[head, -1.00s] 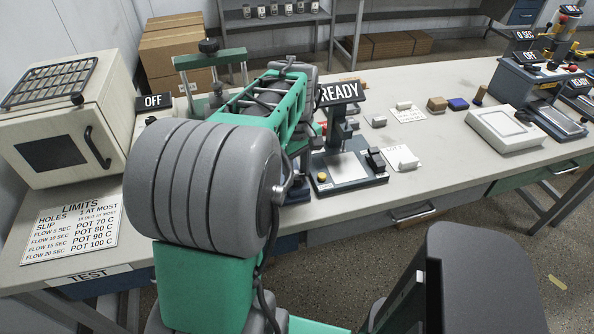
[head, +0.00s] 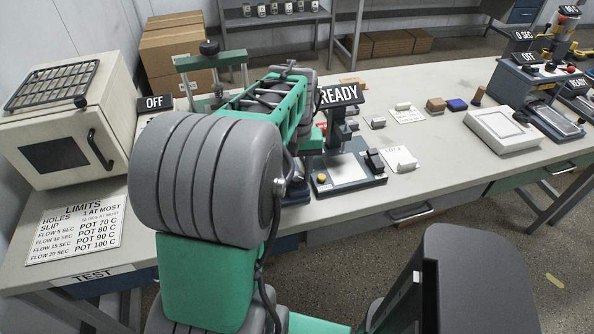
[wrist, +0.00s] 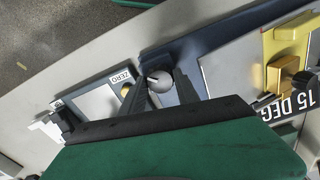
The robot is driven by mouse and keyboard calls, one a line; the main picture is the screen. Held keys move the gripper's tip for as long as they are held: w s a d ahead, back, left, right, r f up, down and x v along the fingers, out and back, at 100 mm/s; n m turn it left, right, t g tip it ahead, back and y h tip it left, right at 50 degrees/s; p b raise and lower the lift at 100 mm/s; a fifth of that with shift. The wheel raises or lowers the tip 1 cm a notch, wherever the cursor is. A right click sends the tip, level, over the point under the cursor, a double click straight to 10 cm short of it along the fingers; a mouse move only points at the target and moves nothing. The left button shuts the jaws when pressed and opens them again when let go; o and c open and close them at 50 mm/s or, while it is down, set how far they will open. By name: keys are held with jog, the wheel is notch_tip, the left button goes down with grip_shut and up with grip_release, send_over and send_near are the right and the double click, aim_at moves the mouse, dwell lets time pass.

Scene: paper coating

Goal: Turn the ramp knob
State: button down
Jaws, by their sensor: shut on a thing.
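The ramp knob, a round grey knob with a dark mark on its face, (wrist: 159,81) sits on a dark blue base in the wrist view. My gripper (wrist: 160,77) has its two dark fingers on either side of the knob and is shut on it. The lower part of the knob lies close to the gripper's dark edge. In the head view my arm covers the knob and the gripper, so neither shows there.
A device with a READY sign (head: 341,94) stands just right of my arm. A yellow block (wrist: 288,72) and a 15 DEG sign (wrist: 291,103) are right of the gripper. A ZERO label (wrist: 121,76) is left of it. An oven (head: 60,130) stands at the far left.

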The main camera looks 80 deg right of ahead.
aim_at(297, 176)
jog(key=shift+m, duration=1.2)
jog(key=c, duration=0.9)
grip_release()
notch_tip(297, 176, up, 8)
jog(key=shift+f, duration=0.1)
